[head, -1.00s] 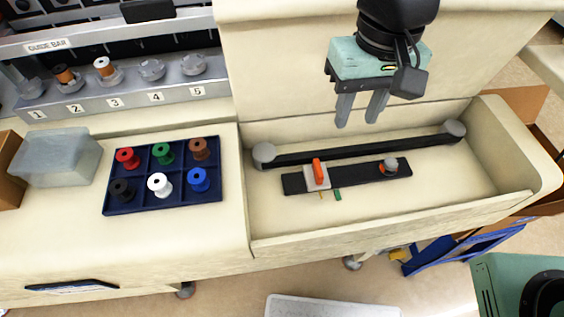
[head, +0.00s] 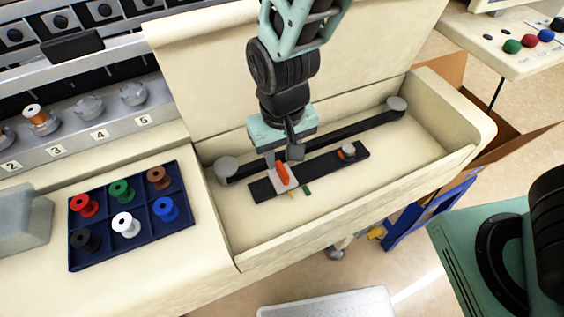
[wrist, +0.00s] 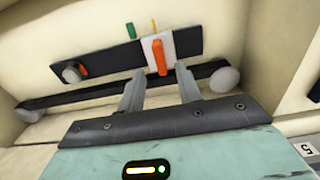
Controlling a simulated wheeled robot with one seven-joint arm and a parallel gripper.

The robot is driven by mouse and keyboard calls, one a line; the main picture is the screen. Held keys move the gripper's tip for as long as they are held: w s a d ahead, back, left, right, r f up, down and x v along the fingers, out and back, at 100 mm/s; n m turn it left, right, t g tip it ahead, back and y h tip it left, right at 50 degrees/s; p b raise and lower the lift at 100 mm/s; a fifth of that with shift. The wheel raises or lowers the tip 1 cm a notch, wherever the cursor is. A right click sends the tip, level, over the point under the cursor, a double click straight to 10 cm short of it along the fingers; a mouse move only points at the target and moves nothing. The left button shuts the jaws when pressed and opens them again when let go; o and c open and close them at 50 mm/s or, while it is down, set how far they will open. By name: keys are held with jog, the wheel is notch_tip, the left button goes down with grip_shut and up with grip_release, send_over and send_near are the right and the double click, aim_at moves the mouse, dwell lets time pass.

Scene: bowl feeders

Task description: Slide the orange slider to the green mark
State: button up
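The orange slider (head: 283,174) is an upright orange handle on a white plate, set on a dark rail (head: 322,165) in the cream trough. It also shows in the wrist view (wrist: 159,58). The green mark (head: 307,190) is a small strip on the rail's near side, right of the plate; in the wrist view it (wrist: 131,30) is left of the plate. A thin yellow-orange mark (wrist: 154,25) lies beside the plate. My gripper (head: 282,160) is open and close above the slider. In the wrist view its fingertips (wrist: 159,70) straddle the handle's end; contact cannot be told.
A black belt with grey rollers (head: 227,168) runs behind the rail. A grey-and-orange knob (head: 347,151) sits on the rail's right part. The trough's front wall (head: 350,205) is near. A blue tray (head: 103,252) of colored spools stands left. The trough floor right of the rail is clear.

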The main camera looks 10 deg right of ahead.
aim_at(283, 169)
jog(key=shift+f, duration=2)
grip_shut()
jog(key=shift+w+d+b, duration=0.15)
jog(key=shift+w+d, duration=0.05)
jog(key=shift+d, duration=0.45)
jog(key=shift+w+d+b, duration=0.1)
jog(key=shift+w+d, duration=0.1)
jog(key=shift+d, duration=0.5)
jog(key=shift+w+d+b, duration=0.15)
jog(key=shift+w+d, duration=0.05)
jog(key=shift+d, duration=0.45)
grip_release()
jog(key=shift+r, duration=0.15)
